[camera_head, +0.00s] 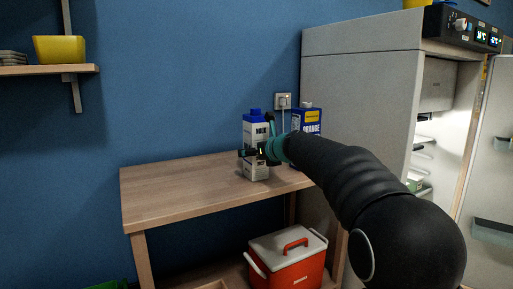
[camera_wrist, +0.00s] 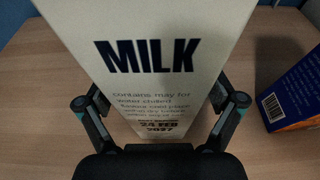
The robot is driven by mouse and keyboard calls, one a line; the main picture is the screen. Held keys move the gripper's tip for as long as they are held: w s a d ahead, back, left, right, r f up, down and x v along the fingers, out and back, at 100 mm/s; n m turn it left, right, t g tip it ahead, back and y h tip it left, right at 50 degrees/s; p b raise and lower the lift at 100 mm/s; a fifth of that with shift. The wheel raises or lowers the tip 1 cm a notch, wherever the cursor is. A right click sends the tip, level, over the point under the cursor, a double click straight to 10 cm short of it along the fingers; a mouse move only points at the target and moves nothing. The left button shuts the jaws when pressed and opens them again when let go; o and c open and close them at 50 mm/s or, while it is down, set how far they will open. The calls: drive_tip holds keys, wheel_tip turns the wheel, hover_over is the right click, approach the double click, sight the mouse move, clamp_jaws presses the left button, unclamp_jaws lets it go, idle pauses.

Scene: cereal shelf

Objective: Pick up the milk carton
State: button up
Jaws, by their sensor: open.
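The milk carton (camera_head: 256,137) is white with a blue cap and stands upright on the wooden table. In the wrist view the milk carton (camera_wrist: 150,62) fills the middle, its "MILK" lettering facing me. My gripper (camera_head: 256,153) is at the carton in the head view and covers part of its front. In the wrist view my gripper (camera_wrist: 161,104) is open, with one finger at the left side of the carton and one at the right. I cannot tell whether either finger touches it.
A blue orange juice carton (camera_head: 308,119) stands on the table (camera_head: 180,185) to the right of the milk; it also shows in the wrist view (camera_wrist: 296,92). An open fridge (camera_head: 360,95) stands at the right. A red cooler (camera_head: 287,265) is under the table. The table's left part is clear.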

clamp_jaws()
drive_tip(key=shift+r, duration=0.15)
